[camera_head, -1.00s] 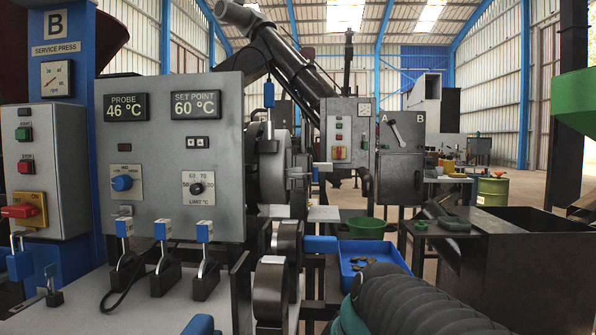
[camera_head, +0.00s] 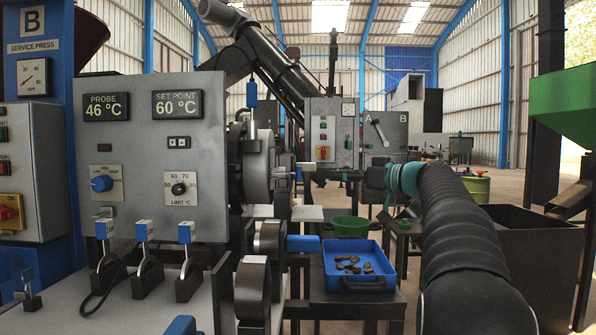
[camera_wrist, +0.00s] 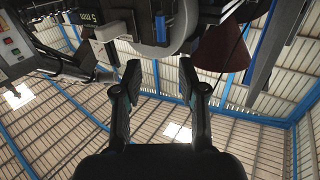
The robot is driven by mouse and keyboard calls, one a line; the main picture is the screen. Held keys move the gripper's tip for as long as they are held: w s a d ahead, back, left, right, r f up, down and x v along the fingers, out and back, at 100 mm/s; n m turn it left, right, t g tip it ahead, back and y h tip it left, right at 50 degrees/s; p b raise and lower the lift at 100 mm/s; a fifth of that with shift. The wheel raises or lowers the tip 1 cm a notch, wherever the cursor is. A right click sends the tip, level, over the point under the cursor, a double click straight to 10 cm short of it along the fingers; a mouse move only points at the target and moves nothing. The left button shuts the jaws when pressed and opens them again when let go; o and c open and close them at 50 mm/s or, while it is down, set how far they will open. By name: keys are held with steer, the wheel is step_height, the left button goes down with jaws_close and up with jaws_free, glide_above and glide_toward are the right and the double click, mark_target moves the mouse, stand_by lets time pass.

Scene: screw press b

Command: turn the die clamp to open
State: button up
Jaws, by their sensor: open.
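The press head is a grey round ring (camera_head: 257,165) at the end of the press. An upright lever with a blue grip (camera_head: 252,95) stands at this ring and looks like the die clamp, though I cannot be sure. In the wrist view the die end (camera_wrist: 100,22) carries an upside-down "5 mm" mark, with a blue grip (camera_wrist: 160,28) beside it. My gripper (camera_head: 345,174) is level with the ring, to its right and apart from it. In the wrist view my gripper (camera_wrist: 160,68) has its fingers spread, with nothing between them.
A blue tray (camera_head: 390,268) with dark pieces stands below my arm. A blue horizontal handle (camera_head: 303,243) sticks out beneath the ring. A green bowl (camera_head: 351,226) is behind the tray. A dark bin (camera_head: 535,250) and green hopper (camera_head: 565,110) stand at the right.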

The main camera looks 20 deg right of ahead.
mark_target(299, 173)
steer(key=p+x, duration=0.1)
steer(key=x, duration=0.3)
steer(key=p+x, duration=0.1)
steer(key=x, duration=0.4)
steer(key=r+p+x, duration=0.1)
steer(key=x, duration=0.3)
steer(key=shift+w+a, duration=0.3)
steer(key=shift+a, duration=0.05)
jaws_close()
steer(key=shift+d+f, duration=0.1)
steer(key=shift+d, duration=0.05)
